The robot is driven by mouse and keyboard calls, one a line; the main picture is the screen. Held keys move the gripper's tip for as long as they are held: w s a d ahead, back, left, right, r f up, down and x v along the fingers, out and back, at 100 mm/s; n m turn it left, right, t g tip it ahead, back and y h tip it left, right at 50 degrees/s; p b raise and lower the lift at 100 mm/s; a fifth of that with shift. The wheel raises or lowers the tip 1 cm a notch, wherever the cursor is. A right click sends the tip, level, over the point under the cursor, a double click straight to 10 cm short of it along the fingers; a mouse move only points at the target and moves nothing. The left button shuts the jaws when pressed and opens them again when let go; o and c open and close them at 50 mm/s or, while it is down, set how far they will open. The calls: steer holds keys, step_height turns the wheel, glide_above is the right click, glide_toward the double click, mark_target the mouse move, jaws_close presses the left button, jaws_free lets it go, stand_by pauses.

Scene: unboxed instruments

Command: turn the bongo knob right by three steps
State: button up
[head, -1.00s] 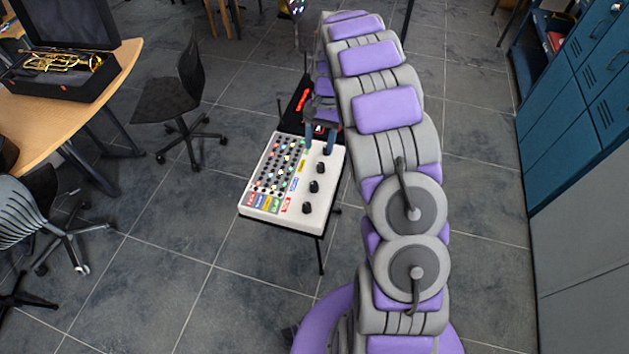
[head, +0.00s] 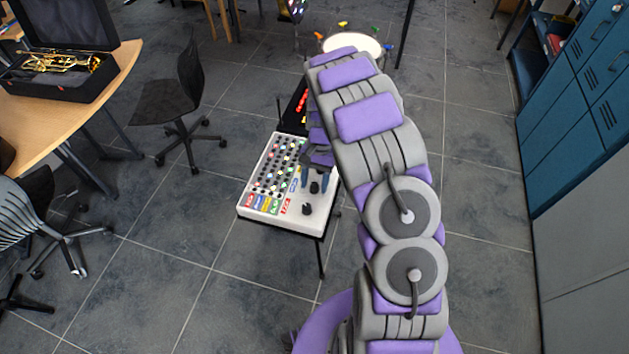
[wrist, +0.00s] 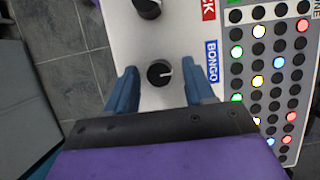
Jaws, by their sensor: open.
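The bongo knob (wrist: 159,73) is a round black knob on the white panel of the instrument box (head: 254,192). Its white pointer line points right in the wrist view, towards the blue BONGO label (wrist: 212,62). In the head view the knob (head: 314,187) is second from the near end of its row, close to my blue fingertips. My gripper (wrist: 160,85) is open, one finger on each side of the knob, with visible gaps to it. Contact is not visible, and I cannot tell the fingertips' height over the panel.
Another black knob (wrist: 147,6), by a red label, is near the top of the wrist view. Rows of coloured buttons (wrist: 260,80) lie to the right. A chair (head: 175,100) and a desk with a trumpet case (head: 62,82) are left; blue lockers (head: 575,110) are right.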

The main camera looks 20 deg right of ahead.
steer(key=shift+c, duration=0.4)
jaws_close()
steer(key=shift+r+p, duration=0.1)
steer(key=shift+p, duration=0.2)
